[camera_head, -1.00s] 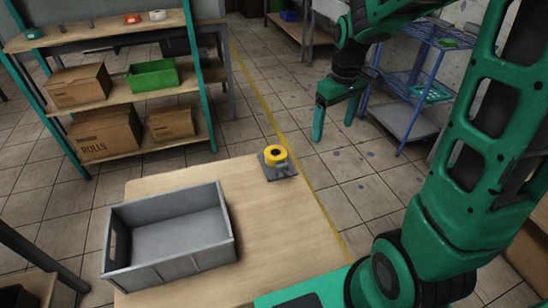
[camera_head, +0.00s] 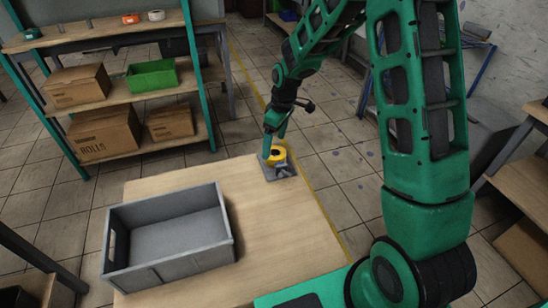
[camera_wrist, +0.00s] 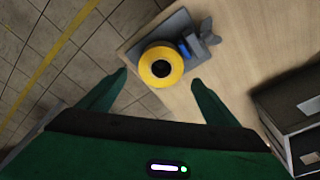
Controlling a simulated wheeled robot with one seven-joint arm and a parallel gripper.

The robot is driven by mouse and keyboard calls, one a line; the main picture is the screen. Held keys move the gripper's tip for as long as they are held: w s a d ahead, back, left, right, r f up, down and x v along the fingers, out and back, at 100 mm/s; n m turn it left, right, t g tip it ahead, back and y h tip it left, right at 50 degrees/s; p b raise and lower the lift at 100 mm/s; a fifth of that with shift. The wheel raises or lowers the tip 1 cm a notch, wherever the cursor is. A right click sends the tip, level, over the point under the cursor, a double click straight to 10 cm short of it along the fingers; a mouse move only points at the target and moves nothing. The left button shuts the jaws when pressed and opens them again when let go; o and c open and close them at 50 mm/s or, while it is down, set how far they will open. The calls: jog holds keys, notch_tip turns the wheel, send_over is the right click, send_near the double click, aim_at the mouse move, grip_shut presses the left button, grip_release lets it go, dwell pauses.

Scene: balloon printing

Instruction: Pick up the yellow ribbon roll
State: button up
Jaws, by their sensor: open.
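The yellow ribbon roll (camera_head: 278,155) sits on a small grey stand (camera_head: 280,172) at the far right corner of the wooden table. In the wrist view the roll (camera_wrist: 161,65) lies just beyond my fingertips, a little left of the middle, its dark centre hole facing the camera. My gripper (camera_head: 274,147) is at the roll in the head view, with a finger in front of part of it. In the wrist view my gripper (camera_wrist: 158,76) is open and empty, its fingers apart on either side of the roll's near edge. Contact with the roll cannot be told.
A grey open crate (camera_head: 228,225) stands on the table (camera_head: 270,250), in front and left of the roll. A shelf (camera_head: 140,93) with cardboard boxes and a green bin (camera_head: 152,76) stands behind. The table between crate and roll is bare.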

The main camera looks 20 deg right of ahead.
aim_at(274, 155)
notch_tip(274, 155, down, 5)
jog(key=shift+s+d+r, duration=0.1)
jog(key=shift+r, duration=0.1)
jog(key=shift+f, duration=0.45)
jog(key=c, duration=1.2)
